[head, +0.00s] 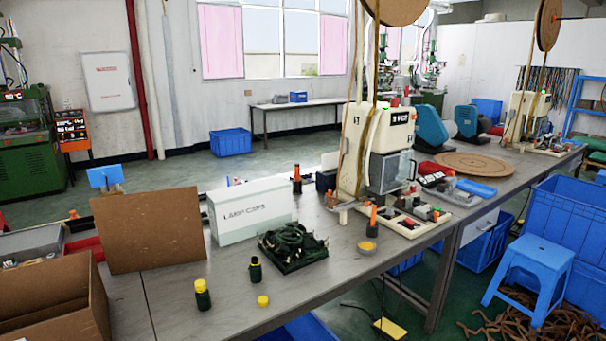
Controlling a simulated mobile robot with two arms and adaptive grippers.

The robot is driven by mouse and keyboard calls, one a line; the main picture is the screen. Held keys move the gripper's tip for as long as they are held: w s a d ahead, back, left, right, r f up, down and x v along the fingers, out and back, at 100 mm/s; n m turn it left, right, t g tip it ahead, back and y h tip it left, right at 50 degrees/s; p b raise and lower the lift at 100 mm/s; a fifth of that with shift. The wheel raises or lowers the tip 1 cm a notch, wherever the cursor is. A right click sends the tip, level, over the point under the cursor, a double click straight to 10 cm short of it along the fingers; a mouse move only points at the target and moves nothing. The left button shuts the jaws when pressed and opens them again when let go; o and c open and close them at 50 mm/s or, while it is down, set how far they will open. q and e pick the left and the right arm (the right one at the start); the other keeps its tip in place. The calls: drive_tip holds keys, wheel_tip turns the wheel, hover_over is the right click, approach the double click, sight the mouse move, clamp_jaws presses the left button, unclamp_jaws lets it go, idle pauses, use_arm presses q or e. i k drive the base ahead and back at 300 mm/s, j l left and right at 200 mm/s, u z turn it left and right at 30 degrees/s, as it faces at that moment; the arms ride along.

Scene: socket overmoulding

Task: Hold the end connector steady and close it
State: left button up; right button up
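Small parts that may be the end connector stand on the near part of the grey workbench (180,310). One is a dark green upright cylinder with a yellow top (202,295). To its right is a dark green upright cylinder (255,270) without a yellow top. A separate small yellow cap (263,301) sits on the bench just in front of that one, apart from it. I cannot tell for sure which piece is the end connector. Neither of my grippers is in the head view.
A tray of tangled dark green cables (292,248) lies behind the parts, with a white box (250,210) behind it. A brown board (150,231) and an open cardboard box (60,300) are at left. A white machine (378,150) stands further back. The front bench is mostly clear.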

sight(203, 298)
drive_tip(key=i+u, duration=0.25)
drive_tip(key=i, duration=0.25)
drive_tip(key=i+u, duration=0.3)
drive_tip(key=i, duration=0.15)
